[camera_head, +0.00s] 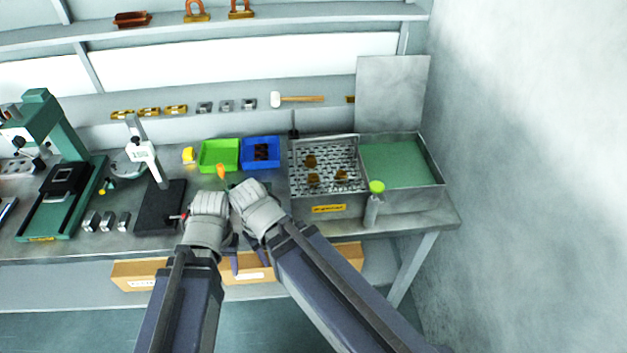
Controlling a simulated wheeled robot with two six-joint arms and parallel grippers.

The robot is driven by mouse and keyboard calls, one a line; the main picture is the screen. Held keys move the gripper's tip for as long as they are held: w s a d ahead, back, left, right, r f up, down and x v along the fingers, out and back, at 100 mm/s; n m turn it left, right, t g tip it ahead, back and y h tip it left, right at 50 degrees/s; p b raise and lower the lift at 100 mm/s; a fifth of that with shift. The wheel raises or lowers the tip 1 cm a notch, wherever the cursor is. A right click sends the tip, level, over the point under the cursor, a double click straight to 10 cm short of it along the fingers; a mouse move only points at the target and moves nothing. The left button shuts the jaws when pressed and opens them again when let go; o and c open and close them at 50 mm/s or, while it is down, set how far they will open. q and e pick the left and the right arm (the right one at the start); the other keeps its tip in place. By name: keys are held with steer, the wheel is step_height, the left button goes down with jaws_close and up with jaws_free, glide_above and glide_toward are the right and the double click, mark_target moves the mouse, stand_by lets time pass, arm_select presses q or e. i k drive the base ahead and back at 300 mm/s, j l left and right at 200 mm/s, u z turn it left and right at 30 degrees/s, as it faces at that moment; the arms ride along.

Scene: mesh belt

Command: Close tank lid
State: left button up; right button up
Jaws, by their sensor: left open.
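The tank (443,183) stands at the right end of the bench, with green liquid or a green surface in its right part. Its lid, a plain grey metal panel (392,92), stands raised and nearly upright behind that part, so the tank is open. The left part has a perforated mesh (325,161) with several small brown parts on it. My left gripper (209,204) is open over the bench's front, left of the tank. My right gripper (254,203) is close beside it, also left of the tank; its fingers are hidden. Neither gripper touches the lid.
Green (219,168) and blue (275,165) bins sit left of the tank. A mallet (299,99) hangs behind. A green machine (62,178) stands far left. The grey wall is close on the right.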

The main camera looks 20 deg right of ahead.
mark_target(391, 89)
steer(key=l+z, duration=0.65)
steer(key=z, duration=0.15)
steer(key=l+z, duration=0.4)
